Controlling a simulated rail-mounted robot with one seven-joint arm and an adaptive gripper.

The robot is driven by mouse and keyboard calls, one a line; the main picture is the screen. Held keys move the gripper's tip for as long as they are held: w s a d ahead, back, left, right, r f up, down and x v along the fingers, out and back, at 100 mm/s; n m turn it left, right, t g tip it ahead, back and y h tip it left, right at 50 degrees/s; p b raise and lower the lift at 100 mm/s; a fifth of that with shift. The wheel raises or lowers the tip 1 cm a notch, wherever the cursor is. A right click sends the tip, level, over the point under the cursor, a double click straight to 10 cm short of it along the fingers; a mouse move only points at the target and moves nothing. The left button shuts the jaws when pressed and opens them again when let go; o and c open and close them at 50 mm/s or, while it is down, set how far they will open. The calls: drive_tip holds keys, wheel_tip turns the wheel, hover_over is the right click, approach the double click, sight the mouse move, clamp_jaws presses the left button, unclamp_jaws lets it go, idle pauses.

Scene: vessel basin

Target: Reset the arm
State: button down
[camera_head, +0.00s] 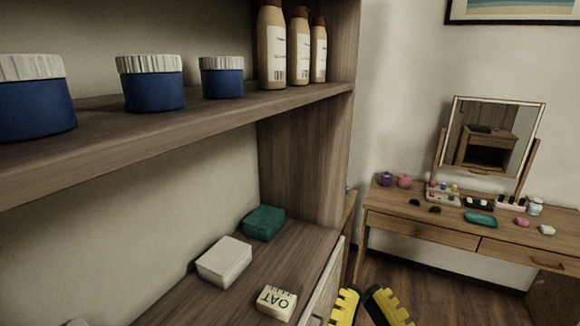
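My gripper (366,306) shows at the bottom edge of the head view, right of the lower shelf. Two yellow, toothed finger parts stand apart with a gap between them, and nothing shows between them. The rest of my gripper and my arm is cut off by the frame. The gripper appears beside the shelf's front edge, apart from the items on it.
The lower shelf (190,302) holds a white box (224,261), a green box (264,222) and a small oat-labelled block (276,302). The upper shelf (200,125) bears blue jars (155,90) and bottles (299,45). A dressing table (440,228) with a mirror (490,140) stands at right; floor (440,295) shows before it.

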wheel_tip(320, 180, up, 30)
drive_tip(key=p, duration=2.7)
drive_tip(key=shift+r, duration=0.25)
